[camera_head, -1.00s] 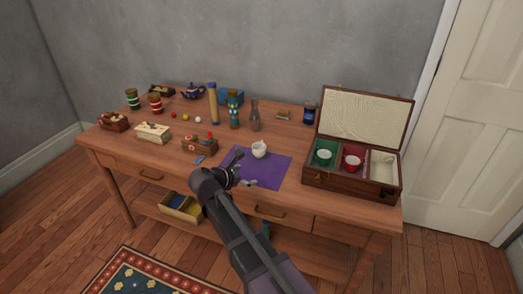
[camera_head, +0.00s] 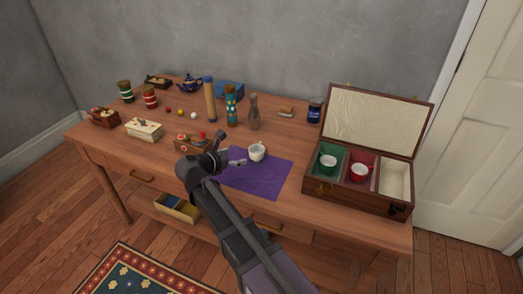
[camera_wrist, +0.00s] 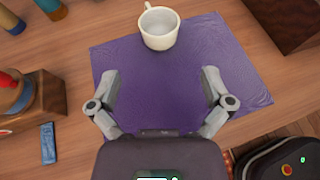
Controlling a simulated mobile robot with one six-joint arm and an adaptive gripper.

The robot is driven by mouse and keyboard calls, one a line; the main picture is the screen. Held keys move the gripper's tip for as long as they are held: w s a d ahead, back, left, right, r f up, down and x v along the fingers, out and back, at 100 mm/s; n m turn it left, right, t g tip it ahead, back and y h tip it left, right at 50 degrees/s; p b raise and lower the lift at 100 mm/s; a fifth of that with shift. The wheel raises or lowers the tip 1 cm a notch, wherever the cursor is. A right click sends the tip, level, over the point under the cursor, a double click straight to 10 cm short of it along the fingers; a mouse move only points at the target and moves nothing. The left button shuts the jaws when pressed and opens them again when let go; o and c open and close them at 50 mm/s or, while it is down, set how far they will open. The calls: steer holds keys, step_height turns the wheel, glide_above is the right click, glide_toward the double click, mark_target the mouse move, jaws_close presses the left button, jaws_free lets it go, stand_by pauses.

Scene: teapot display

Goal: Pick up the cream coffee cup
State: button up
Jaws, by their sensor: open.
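The cream coffee cup (camera_head: 257,153) stands upright near the back edge of the purple cloth (camera_head: 262,183) on the table. In the wrist view the cup (camera_wrist: 159,29) is at the top middle, its handle pointing up and left. My gripper (camera_head: 226,150) is just left of the cup in the head view, apart from it. In the wrist view my gripper (camera_wrist: 161,82) is open and empty over the purple cloth (camera_wrist: 180,75), with the cup beyond its fingertips. Nothing hides the cup.
A wooden box (camera_head: 190,142) is close left of my gripper. A glass bottle (camera_head: 254,112) and a patterned figure (camera_head: 231,106) stand behind the cup.

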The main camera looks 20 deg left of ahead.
steer(key=shift+w, duration=0.15)
steer(key=b, duration=0.3)
glide_toward(261, 148)
steer(key=shift+x, duration=2.15)
steer(key=shift+f, duration=0.1)
steer(key=b+x, duration=0.2)
steer(key=x, duration=0.2)
steer(key=shift+w+f, duration=0.1)
steer(key=shift+w, duration=0.05)
steer(key=shift+w+d, duration=0.15)
steer(key=shift+w, duration=0.25)
steer(key=c, duration=0.9)
